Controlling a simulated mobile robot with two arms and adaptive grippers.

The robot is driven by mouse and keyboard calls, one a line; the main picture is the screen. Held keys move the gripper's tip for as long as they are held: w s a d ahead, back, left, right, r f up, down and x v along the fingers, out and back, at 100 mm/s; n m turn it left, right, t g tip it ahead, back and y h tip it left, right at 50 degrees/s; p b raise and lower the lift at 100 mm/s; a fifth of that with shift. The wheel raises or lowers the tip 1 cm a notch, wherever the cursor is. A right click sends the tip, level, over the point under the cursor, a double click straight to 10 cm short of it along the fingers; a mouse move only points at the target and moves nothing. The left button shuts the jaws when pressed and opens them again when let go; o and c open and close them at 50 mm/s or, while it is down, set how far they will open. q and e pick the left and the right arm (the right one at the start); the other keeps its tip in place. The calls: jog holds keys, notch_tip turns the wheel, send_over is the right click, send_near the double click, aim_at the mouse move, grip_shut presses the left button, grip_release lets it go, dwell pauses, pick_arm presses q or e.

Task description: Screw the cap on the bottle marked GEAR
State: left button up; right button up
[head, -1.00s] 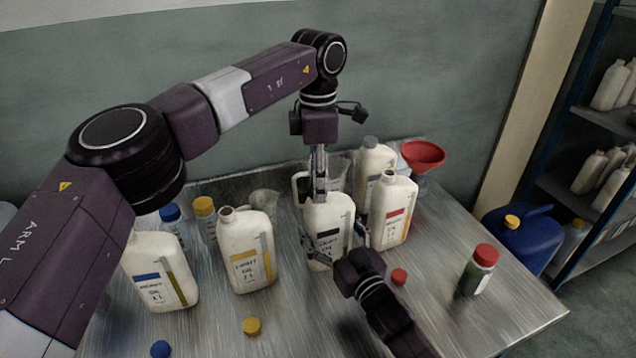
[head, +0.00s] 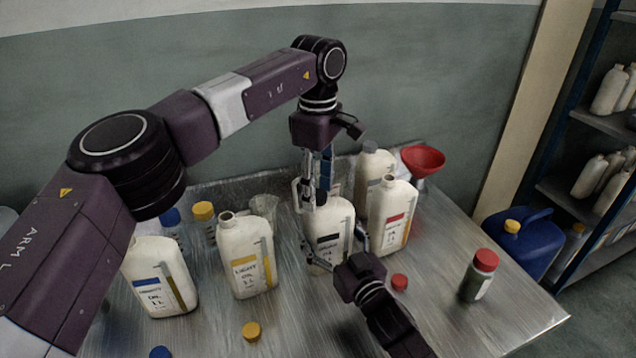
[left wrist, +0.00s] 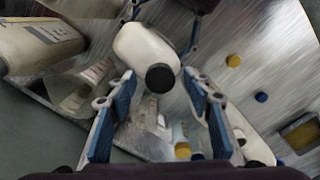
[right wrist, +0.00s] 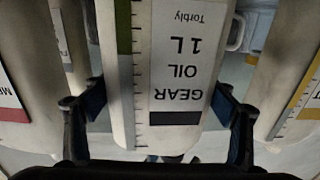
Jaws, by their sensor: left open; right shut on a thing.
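The bottle marked GEAR (head: 329,228) is white with a black label stripe and stands upright mid-table. Its label (right wrist: 178,70) fills the right wrist view, upside down. My right gripper (head: 335,250) is shut around the bottle's body, a finger on each side. A black cap (left wrist: 161,78) sits on the bottle's mouth in the left wrist view; I cannot tell how tight it is. My left gripper (head: 316,192) points down over the bottle top, open. In the left wrist view its blue-padded fingers stand apart on either side of the cap, with gaps.
The red-label bottle (head: 393,208) and a grey-capped bottle (head: 375,165) stand close at right. The LIGHT OIL bottle (head: 248,250) and a blue-label bottle (head: 158,280) stand left. Red (head: 399,282), yellow (head: 252,331) and blue (head: 160,352) caps lie loose. A red funnel (head: 423,158) stands behind.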

pick_arm(q)
notch_tip(320, 180, up, 12)
dwell(0.6)
pick_arm(e)
jog(key=o, duration=2.4)
jog(key=shift+o, duration=0.2)
jog(key=v, duration=1.2)
pick_arm(q)
jog(key=shift+f, duration=0.1)
